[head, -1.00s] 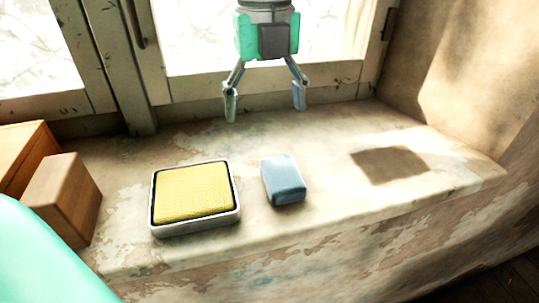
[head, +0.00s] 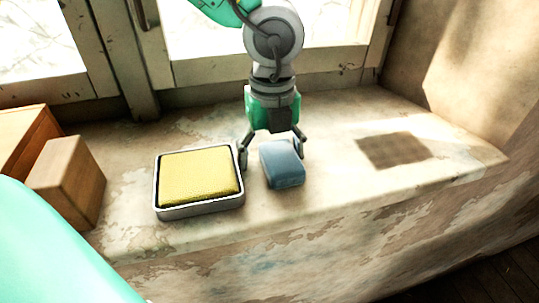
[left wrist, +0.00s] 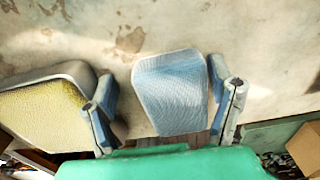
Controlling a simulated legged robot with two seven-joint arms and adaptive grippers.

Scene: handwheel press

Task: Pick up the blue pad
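The blue pad (head: 283,164) lies on the worn window sill, to the right of the yellow pad's tray in the head view. My left gripper (head: 271,150) is lowered over it, pointing down, with its fingers spread to either side. In the left wrist view the blue pad (left wrist: 172,92) sits between the two open fingers (left wrist: 165,108). The right finger is very near or touching the pad's edge; a gap shows at the left finger. My right gripper is not in view.
A yellow pad (head: 198,178) sits in a grey-rimmed tray (head: 205,211) close beside the left finger. Wooden blocks (head: 68,180) stand at the left. The window frame (head: 330,72) rises behind. The sill (head: 340,185) is clear to the right, where a dark square patch lies.

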